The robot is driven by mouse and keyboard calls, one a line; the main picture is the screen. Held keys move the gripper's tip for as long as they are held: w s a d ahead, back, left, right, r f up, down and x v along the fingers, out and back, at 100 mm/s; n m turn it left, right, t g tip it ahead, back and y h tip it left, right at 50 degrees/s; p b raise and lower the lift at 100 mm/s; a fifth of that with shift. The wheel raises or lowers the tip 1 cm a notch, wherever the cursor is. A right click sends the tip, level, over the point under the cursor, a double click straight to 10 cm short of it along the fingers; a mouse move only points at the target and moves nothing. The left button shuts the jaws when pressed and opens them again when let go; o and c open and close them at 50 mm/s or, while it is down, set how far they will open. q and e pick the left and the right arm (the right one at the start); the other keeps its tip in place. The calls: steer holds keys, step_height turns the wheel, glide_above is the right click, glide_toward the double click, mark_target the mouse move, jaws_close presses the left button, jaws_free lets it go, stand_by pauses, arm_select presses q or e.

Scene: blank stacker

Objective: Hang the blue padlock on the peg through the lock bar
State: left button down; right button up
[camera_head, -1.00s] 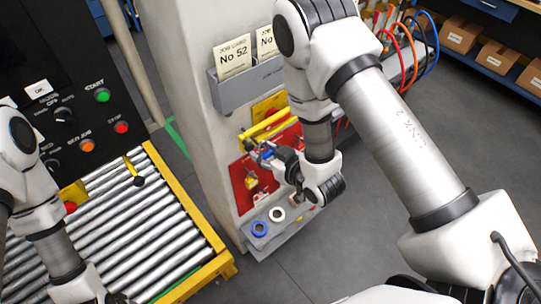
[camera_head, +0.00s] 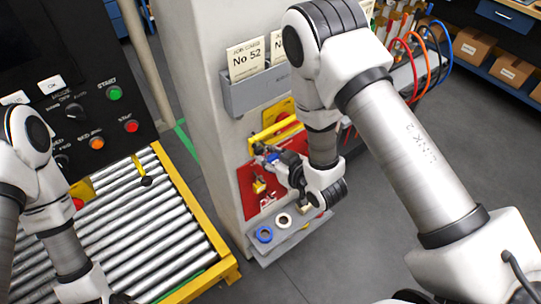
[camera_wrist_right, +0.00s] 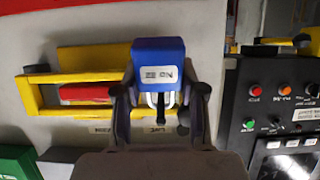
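The blue padlock (camera_wrist_right: 158,62) is between the two fingers of my right gripper (camera_wrist_right: 158,103) in the right wrist view. Its white label faces the camera and its pale shackle shows between the fingers. In the head view the right gripper (camera_head: 274,157) is close in front of the panel, with a small bit of blue at its tip. The yellow lock bar (camera_wrist_right: 75,110) lies behind and left of the padlock in the wrist view; it also shows in the head view (camera_head: 274,131). I cannot make out the peg. My left gripper's fingers are out of frame.
A red board (camera_head: 248,200) with a yellow padlock (camera_head: 258,186) is below the bar. A grey shelf (camera_head: 290,243) holds a blue ring (camera_head: 264,234) and a white ring (camera_head: 284,220). A roller conveyor (camera_head: 150,245) stands left; a grey card holder (camera_head: 255,93) is above.

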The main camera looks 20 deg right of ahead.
steer(key=o, duration=0.4)
steer(key=v, duration=0.8)
steer(key=s+d+f+m+g+h+b, duration=0.15)
steer(key=s+f+b, duration=0.25)
steer(key=f, duration=0.6)
steer(key=s+d+f+m+g+h+b, duration=0.1)
steer(key=s+d+f+g+b, duration=0.3)
steer(key=f, duration=0.7)
steer(key=s+f+g, duration=0.2)
steer(key=s, duration=0.2)
steer(key=s+d+f+m+g+h+b, duration=0.1)
steer(key=s+f+g, duration=0.1)
steer(key=s, duration=0.2)
steer(key=s+d+f+m+g+h, duration=0.1)
steer(key=s+f+g, duration=0.1)
steer(key=s+g, duration=0.1)
steer(key=shift+s+f, duration=0.35)
steer(key=shift+s, duration=0.5)
